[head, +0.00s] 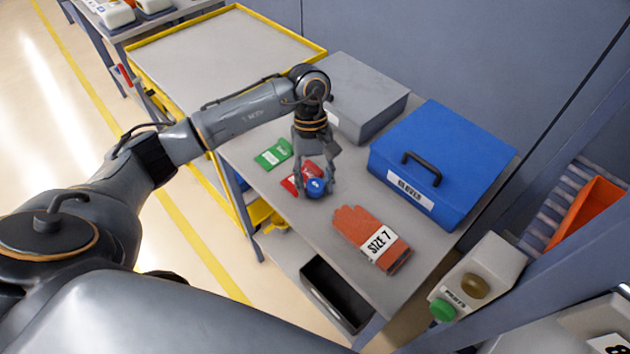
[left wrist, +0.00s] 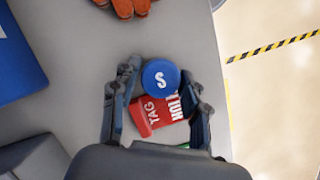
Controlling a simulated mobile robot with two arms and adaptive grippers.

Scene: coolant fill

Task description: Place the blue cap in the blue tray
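The blue cap (head: 315,187) is round with a white mark on top. In the left wrist view the cap (left wrist: 160,78) shows a white letter S. My left gripper (head: 315,190) points down over the table with its fingers on either side of the cap. The fingers look spread, with little room between them and the cap. In the left wrist view my left gripper (left wrist: 160,72) frames the cap. A red tag (head: 291,183) lies beside and partly behind the cap. I cannot make out a blue tray for certain. My right gripper is not in view.
A green tag (head: 273,153), an orange glove (head: 371,238) labelled SIZE 7, a blue lidded box (head: 440,165) with a black handle and a grey box (head: 362,98) share the table (head: 320,250). A yellow-rimmed cart (head: 225,50) stands behind. A dark bin (head: 335,295) sits below.

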